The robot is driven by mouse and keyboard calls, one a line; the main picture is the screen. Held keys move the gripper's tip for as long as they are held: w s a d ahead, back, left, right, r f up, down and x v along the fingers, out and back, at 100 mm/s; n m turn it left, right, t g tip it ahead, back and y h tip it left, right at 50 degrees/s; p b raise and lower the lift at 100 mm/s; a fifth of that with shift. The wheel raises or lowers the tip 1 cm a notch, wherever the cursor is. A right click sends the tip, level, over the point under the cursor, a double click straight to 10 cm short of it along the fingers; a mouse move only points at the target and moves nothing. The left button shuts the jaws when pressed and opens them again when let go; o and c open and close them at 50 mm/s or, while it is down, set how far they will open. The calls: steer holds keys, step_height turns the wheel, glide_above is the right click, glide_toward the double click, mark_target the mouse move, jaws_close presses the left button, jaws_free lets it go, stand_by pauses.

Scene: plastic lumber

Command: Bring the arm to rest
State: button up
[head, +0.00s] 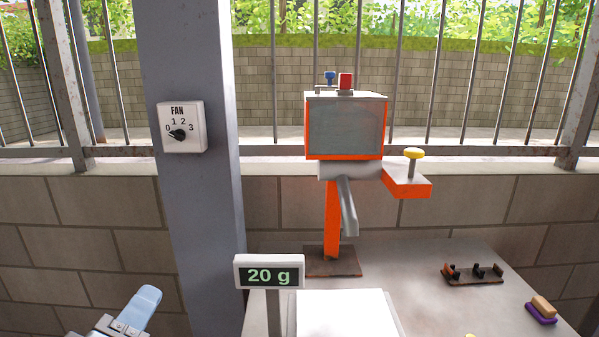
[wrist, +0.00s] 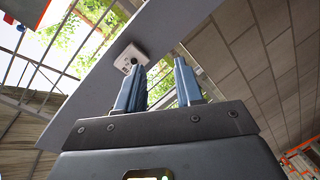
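My gripper (wrist: 157,75) shows in the wrist view with its two blue fingers apart and nothing between them. In the head view my gripper (head: 142,303) is at the bottom left, in front of the wall and left of the table. Only one blue finger shows clearly there; the rest of the arm is out of the picture. The gripper touches nothing that I can see.
A grey post (head: 190,70) with a fan dial (head: 183,127) stands behind the gripper. Right of it are a scale display (head: 269,272) reading 20 g, an orange machine (head: 331,215), a dark rack (head: 472,276) and a brush (head: 541,310) on the table (head: 425,265).

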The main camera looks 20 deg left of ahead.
steer(key=s+d+f+m+g, duration=0.1)
steer(key=d+f+m+g, duration=0.15)
steer(key=d+f, duration=1.55)
steer(key=s+d+f+m+h, duration=0.1)
steer(key=s+d+m, duration=0.25)
steer(key=d, duration=0.45)
steer(key=s+d+f+m, duration=0.1)
steer(key=s+d+m, duration=0.1)
steer(key=s+d, duration=0.45)
steer(key=s+d+r+m+t+h, duration=0.1)
steer(key=s+d+r+m+h, duration=0.1)
steer(key=s+d+r+m, duration=0.2)
steer(key=s+d+r+m+t+h, duration=0.1)
steer(key=s+d+r+m+h, duration=0.2)
steer(key=s+d, duration=0.6)
steer(key=d+r, duration=0.1)
steer(key=d, duration=0.3)
steer(key=shift+s+r+m, duration=0.3)
steer(key=shift+r+m, duration=0.05)
steer(key=shift+m, duration=0.05)
steer(key=shift+o, duration=0.4)
